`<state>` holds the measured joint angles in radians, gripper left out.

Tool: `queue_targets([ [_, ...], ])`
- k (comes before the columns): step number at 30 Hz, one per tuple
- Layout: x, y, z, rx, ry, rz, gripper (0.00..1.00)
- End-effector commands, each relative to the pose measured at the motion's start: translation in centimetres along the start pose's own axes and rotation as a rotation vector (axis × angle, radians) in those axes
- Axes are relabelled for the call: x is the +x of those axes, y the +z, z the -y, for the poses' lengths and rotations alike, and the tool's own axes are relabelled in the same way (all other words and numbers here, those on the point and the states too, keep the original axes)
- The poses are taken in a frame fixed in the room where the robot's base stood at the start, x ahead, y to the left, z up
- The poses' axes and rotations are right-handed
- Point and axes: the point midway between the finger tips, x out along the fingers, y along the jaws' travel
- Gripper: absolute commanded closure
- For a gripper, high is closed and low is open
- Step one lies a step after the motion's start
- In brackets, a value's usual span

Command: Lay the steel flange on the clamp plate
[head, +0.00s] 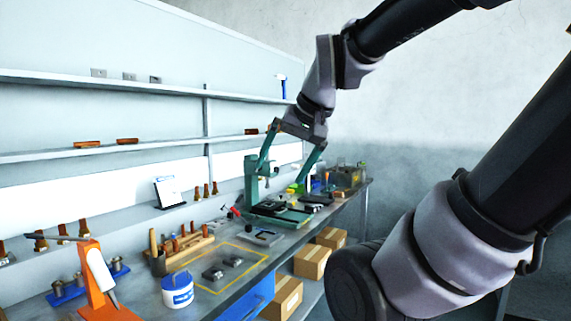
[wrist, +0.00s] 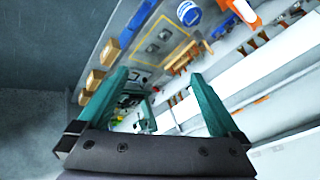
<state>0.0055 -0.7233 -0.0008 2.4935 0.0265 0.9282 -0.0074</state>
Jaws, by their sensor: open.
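My gripper (head: 281,176) is open and empty, raised above the far part of the bench; its two teal fingers also show wide apart in the wrist view (wrist: 158,75). Two small dark grey metal pieces, a nearer one (head: 213,272) and a farther one (head: 233,261), lie inside a yellow outline on the bench, apart from my gripper. They also show in the wrist view, as grey pieces (wrist: 163,35) and (wrist: 152,48). I cannot tell which piece is the steel flange. I cannot tell the clamp plate for sure either.
A green press-like machine (head: 251,181) stands under my gripper. A flat grey plate (head: 260,237) lies before it. A white and blue tub (head: 178,290), a wooden rack (head: 188,246) and an orange stand (head: 97,280) are nearer. Cardboard boxes (head: 311,262) sit below the bench.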

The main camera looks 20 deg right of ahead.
Motion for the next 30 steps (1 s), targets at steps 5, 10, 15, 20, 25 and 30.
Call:
queue_targets([
  [5,-0.7,-0.1,-0.3,-0.030,0.012,-0.034,0.00],
  [10,0.9,-2.5,-1.0,-0.053,0.051,-0.065,0.00],
  [15,5.6,-8.8,-2.8,-0.145,0.143,-0.157,0.00],
  [20,11.1,-14.7,-4.7,-0.268,0.202,-0.244,0.00],
  [25,17.5,-19.2,-6.4,-0.414,0.212,-0.319,0.00],
  [30,24.5,-21.6,-7.7,-0.557,0.166,-0.379,0.00],
])
